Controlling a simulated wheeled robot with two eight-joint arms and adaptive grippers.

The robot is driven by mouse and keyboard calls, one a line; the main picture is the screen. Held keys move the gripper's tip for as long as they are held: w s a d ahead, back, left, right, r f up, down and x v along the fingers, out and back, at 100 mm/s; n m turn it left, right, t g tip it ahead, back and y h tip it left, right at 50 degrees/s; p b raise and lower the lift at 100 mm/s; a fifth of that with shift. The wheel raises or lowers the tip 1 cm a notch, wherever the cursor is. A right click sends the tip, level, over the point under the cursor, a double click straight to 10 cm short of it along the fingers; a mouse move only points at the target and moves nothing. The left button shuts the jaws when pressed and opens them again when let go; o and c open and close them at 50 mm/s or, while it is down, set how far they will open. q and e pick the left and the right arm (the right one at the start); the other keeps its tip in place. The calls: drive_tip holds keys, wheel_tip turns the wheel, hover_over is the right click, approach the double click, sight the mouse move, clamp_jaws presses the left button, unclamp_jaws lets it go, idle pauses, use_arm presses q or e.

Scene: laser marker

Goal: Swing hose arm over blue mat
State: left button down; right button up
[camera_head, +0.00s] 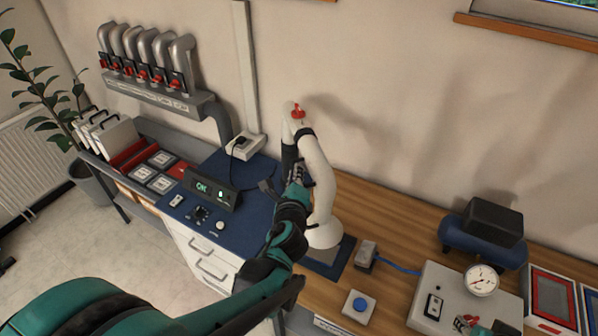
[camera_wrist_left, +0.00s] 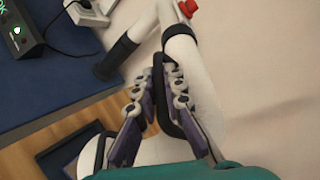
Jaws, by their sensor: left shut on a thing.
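The white hose arm (camera_head: 318,170) rises in a bend with a red knob (camera_head: 298,111) at its top. Its flared white hood (camera_head: 325,236) hangs low over or beside a small dark blue square mat (camera_head: 342,255); the gap is unclear. A wide blue surface (camera_head: 240,222) lies left of it. My left gripper (camera_head: 298,177) is at the hose arm's middle. In the left wrist view its fingers (camera_wrist_left: 168,78) close around a black handle (camera_wrist_left: 180,122) beside the white tube (camera_wrist_left: 208,95). My right gripper is not in view.
A black control box (camera_head: 212,190) with a green display stands on the blue surface. A grey socket (camera_head: 366,254), a blue button box (camera_head: 358,305) and a gauge box (camera_head: 440,290) stand to the right on the wooden top.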

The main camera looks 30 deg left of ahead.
use_arm(q)
drive_tip(key=c, duration=1.6)
unclamp_jaws()
drive_tip(key=v, duration=1.2)
drive_tip(key=shift+a, duration=0.1)
